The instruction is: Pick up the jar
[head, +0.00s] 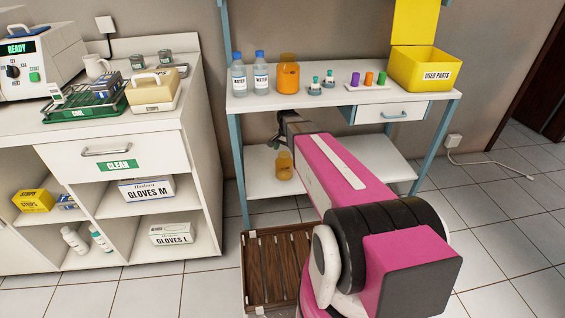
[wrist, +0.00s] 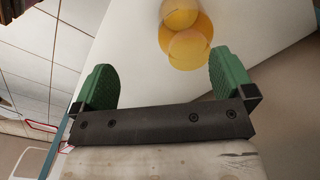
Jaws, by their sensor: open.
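One amber jar (head: 288,77) stands on the white table top, right of two water bottles. A second amber jar (head: 284,166) stands on the lower shelf of the same table. My gripper (wrist: 160,78) is open and empty, its green fingers spread apart. In the wrist view an amber jar (wrist: 188,47) on a white surface lies beyond the fingertips, right of the middle between them. I cannot tell for certain which jar this is. In the head view my arm's end is below the table top's front edge, above the lower jar; the fingers are hard to make out there.
The table top (head: 330,97) is above my arm's end; a drawer (head: 392,113) hangs at its right. Blue table legs (head: 238,165) flank the lower shelf (head: 262,185). A dark slatted wooden crate (head: 262,285) is on the floor. A white cabinet (head: 110,155) stands left.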

